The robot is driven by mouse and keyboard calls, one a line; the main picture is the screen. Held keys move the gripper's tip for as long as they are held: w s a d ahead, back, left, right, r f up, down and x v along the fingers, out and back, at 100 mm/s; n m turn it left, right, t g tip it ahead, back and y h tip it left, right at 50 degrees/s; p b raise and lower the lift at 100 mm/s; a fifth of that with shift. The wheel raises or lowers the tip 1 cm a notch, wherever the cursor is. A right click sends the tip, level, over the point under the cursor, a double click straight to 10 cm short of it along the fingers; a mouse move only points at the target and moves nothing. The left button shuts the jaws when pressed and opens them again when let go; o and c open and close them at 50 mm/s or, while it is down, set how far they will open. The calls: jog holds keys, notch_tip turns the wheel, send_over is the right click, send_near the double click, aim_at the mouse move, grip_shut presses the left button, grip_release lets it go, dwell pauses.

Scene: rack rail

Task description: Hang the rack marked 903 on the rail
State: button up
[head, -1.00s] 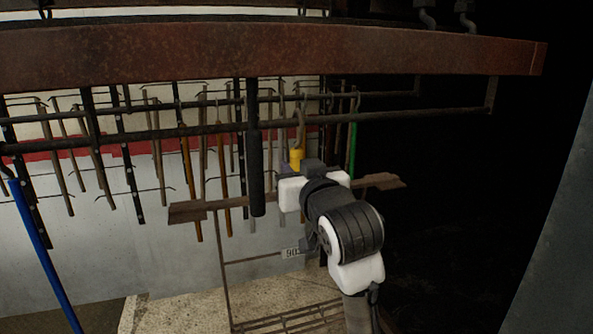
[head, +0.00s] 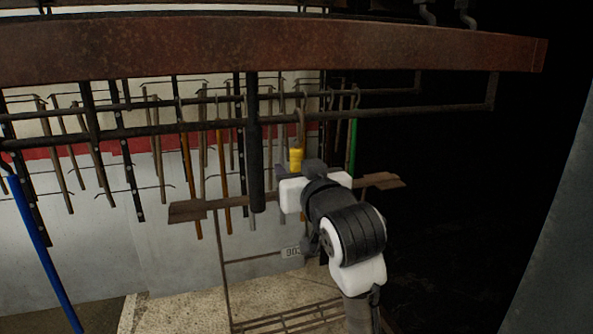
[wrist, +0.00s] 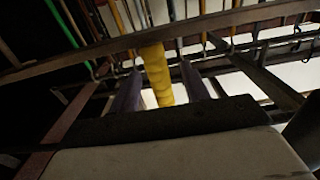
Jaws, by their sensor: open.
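The rack marked 903 has a number plate (head: 291,252), a rusty crossbar (head: 190,210), a yellow grip (head: 296,159) and a hook at its top. The hook meets the dark front rail (head: 400,114) in the head view; I cannot tell exactly how it seats. The rack looks upright and its crossbar nearly level. My gripper (wrist: 160,72) is open, with one purple finger on each side of the yellow grip, which also shows in the wrist view (wrist: 157,75). Gaps show beside the grip there. My wrist hides part of the rack in the head view.
A rusty beam (head: 270,48) runs across above the rail. A thick dark post (head: 255,150) hangs just left of my gripper. Several rods and hooks hang behind, and a blue pole (head: 40,240) stands at left. The dark space at right looks empty.

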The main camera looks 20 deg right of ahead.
jog(key=s+b, duration=0.3)
jog(key=s, duration=1)
jog(key=shift+s+d, duration=0.15)
jog(key=shift+d, duration=0.05)
jog(key=shift+s, duration=0.1)
